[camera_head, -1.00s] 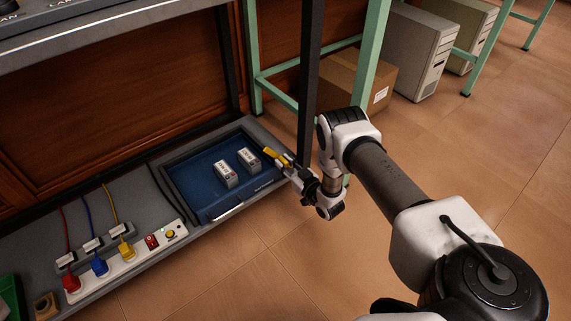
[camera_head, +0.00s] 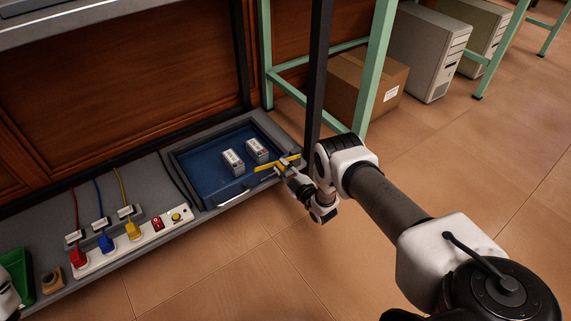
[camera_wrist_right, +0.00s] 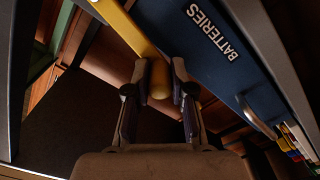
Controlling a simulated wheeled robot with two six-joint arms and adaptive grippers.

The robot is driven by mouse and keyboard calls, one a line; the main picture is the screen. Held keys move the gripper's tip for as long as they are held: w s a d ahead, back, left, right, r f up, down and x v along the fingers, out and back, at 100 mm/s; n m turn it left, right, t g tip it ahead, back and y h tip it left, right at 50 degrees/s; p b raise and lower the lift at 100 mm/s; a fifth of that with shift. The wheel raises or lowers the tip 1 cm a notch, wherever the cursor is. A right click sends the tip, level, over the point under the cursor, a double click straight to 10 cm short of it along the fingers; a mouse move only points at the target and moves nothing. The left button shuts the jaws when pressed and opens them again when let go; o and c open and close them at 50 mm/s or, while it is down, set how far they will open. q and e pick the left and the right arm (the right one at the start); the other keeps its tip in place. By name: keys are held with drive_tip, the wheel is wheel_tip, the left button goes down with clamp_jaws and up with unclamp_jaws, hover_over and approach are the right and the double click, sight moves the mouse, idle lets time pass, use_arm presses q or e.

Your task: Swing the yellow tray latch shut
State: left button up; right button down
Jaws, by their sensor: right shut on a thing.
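The yellow latch (camera_head: 292,158) is at the right front corner of the blue tray (camera_head: 205,185), and its bar slants across that corner. In the right wrist view the latch bar (camera_wrist_right: 128,27) runs down from the top to a rounded end between my fingers. My right gripper (camera_head: 279,169) is shut on this end, with one finger on each side, as the right wrist view (camera_wrist_right: 160,82) shows. The tray front (camera_wrist_right: 205,35) reads "BATTERIES" and has a pale handle (camera_head: 231,200).
Two white battery packs (camera_head: 234,162) (camera_head: 257,150) stand in the tray. A power strip (camera_head: 132,240) with red, blue and yellow plugs lies to the left. A dark post (camera_head: 316,90) rises just behind my right gripper. A cardboard box (camera_head: 355,85) stands farther back. Floor in front is clear.

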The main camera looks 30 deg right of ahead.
drive_tip(key=shift+a+f+n, duration=0.1)
drive_tip(key=shift+f+n, duration=0.45)
drive_tip(key=shift+n, duration=0.15)
drive_tip(key=shift+f+b, duration=0.35)
drive_tip(key=shift+f, duration=0.15)
drive_tip(key=c, duration=1)
unclamp_jaws()
drive_tip(key=s, duration=1.2)
drive_tip(key=shift+d, duration=0.45)
